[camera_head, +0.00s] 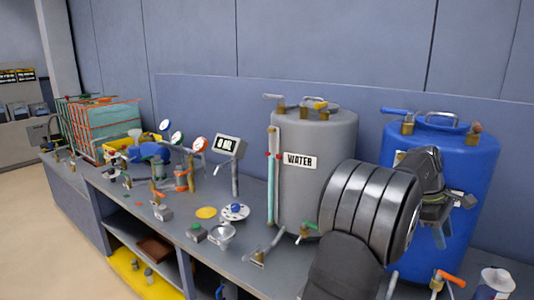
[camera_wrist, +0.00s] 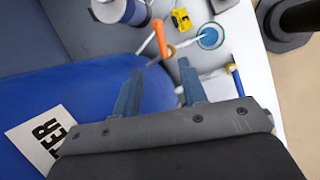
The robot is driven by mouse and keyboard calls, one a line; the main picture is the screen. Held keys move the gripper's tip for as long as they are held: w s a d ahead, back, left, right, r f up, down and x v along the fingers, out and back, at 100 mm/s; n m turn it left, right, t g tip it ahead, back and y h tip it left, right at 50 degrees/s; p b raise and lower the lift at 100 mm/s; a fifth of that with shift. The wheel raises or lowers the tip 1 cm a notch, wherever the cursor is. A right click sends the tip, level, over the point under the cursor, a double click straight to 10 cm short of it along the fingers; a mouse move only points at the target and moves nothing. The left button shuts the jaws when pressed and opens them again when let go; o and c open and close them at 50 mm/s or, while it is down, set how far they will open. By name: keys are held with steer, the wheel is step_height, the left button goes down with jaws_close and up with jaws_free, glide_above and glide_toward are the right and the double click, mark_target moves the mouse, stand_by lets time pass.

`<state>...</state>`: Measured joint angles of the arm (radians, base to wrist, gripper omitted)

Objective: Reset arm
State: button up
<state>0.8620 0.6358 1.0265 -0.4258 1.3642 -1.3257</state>
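My gripper (camera_wrist: 161,70) is at the bottom of the wrist view, with its two blue-grey fingers apart and nothing between them. In the head view my gripper (camera_head: 440,212) is in front of the blue tank (camera_head: 480,190), and my arm hides part of that tank. The blue tank (camera_wrist: 40,95) also fills the left of the wrist view, with a white label (camera_wrist: 40,138) partly visible on it. I cannot tell how far the fingers are from the tank.
The grey WATER tank (camera_head: 330,190) stands left of my arm, with a sight tube beside it. An orange-handled valve (camera_head: 446,279) and a white container (camera_head: 496,283) sit at the right. A digital display (camera_head: 229,145), gauges and small fittings crowd the bench (camera_head: 110,184).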

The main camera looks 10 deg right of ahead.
mark_target(454, 278)
steer(key=x, duration=1.3)
steer(key=shift+d+f, duration=0.15)
steer(key=shift+f, duration=0.05)
steer(key=n, duration=0.1)
steer(key=n+t, duration=0.1)
steer(key=shift+w+d+r+n, duration=0.2)
steer(key=shift+n, duration=0.1)
steer(key=a+v, duration=0.1)
steer(key=v, duration=1.6)
steer(key=s+d+r+m+t+y, duration=0.1)
steer(key=s+r+m, duration=0.5)
steer(key=m, duration=0.9)
steer(key=shift+s+d+t+y, duration=0.3)
steer(key=shift+s+d+t, duration=0.2)
steer(key=shift+t, duration=0.9)
steer(key=shift+r, duration=0.15)
